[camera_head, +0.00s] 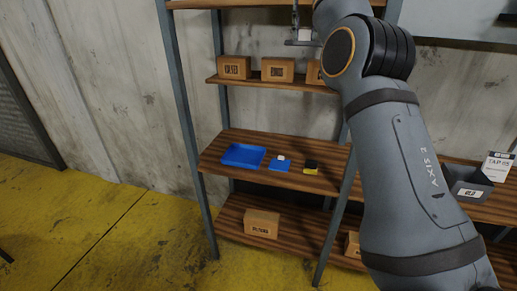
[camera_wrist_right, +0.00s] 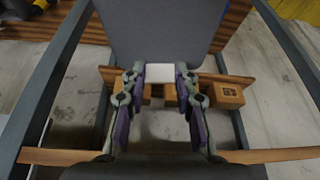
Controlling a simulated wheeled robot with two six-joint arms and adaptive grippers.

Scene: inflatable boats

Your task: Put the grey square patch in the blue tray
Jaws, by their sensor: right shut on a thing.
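The blue tray (camera_head: 243,155) lies on the middle shelf at its left end and looks empty. My right gripper (camera_head: 300,35) is raised in front of the upper shelves, partly hidden by my own arm. In the right wrist view my right gripper (camera_wrist_right: 160,80) is shut on a pale, light-grey square, which I take for the grey square patch (camera_wrist_right: 160,71). The patch also shows as a small light spot in the head view (camera_head: 305,34). It is well above the tray and to its right. My left gripper is not in view.
Right of the tray, a small blue pad (camera_head: 279,166) bears a white piece (camera_head: 281,157), then a black and yellow block (camera_head: 311,166). Cardboard boxes (camera_head: 233,67) stand on the shelf above, another box (camera_head: 261,223) below. A grey bin (camera_head: 467,185) stands at right. Grey posts (camera_head: 181,115) frame the shelves.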

